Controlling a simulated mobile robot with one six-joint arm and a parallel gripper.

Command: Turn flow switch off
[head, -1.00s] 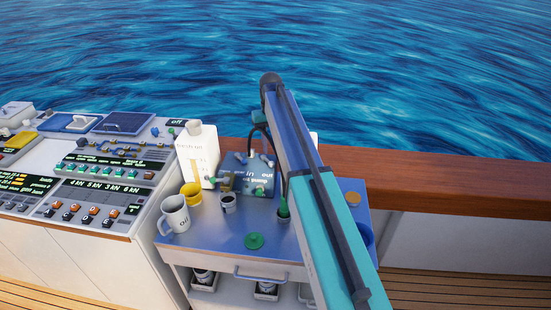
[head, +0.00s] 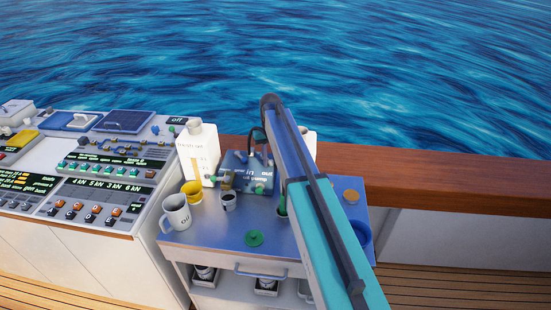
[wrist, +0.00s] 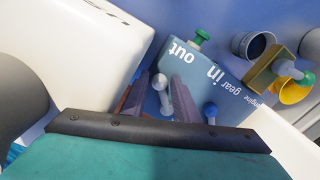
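The blue box (head: 250,172) with white lettering stands on the trolley. The wrist view shows the same box (wrist: 205,80) close up, reading "out", "in", "gear" and "engine". A grey lever with a round tip (wrist: 160,83) and a blue ball-topped lever (wrist: 210,109) stand at it, and a green knob (wrist: 199,36) is on its side. No label I can read says which one is the flow switch. My gripper (wrist: 161,96) points at the box, its two fingers apart on either side of the grey lever; contact cannot be told. My arm hides part of this area in the head view.
A green lid (head: 254,238) lies in front. A control console (head: 92,180) adjoins on the left; a wooden rail (head: 440,182) runs behind.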

